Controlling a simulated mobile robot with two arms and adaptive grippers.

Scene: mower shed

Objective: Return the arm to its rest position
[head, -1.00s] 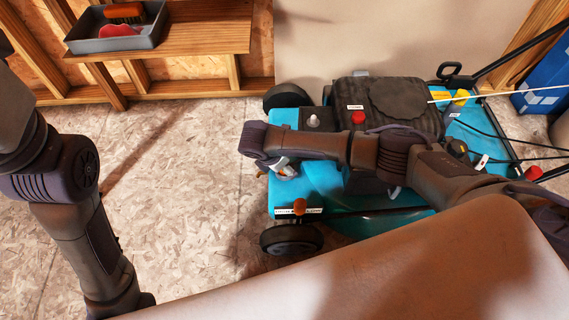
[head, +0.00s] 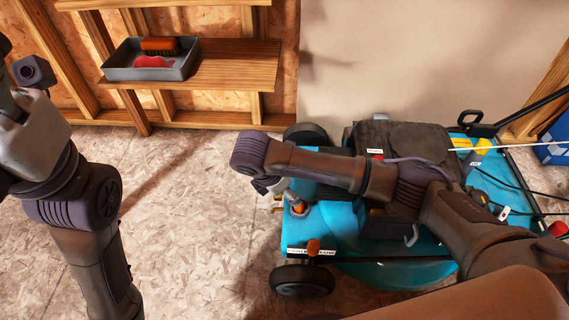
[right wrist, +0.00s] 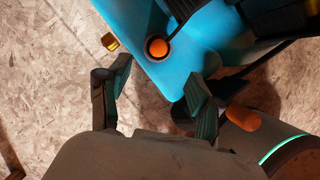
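My right arm (head: 330,168) reaches in from the right over the blue mower (head: 340,215). Its right gripper (head: 272,190) hangs at the mower's left edge, partly hidden by the wrist. In the right wrist view the right gripper (right wrist: 158,78) has its two fingers well apart with nothing between them. An orange round cap (right wrist: 157,48) on the mower deck lies beyond the fingertips, apart from them. My left arm (head: 88,205) stands at the left over bare floor.
A wooden shelf (head: 235,70) at the back left holds a grey tray (head: 185,68) with a brush (head: 158,46) and a red item. An orange knob (head: 313,247) sticks up at the mower's near left corner. The floor (head: 190,230) between my arms is clear.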

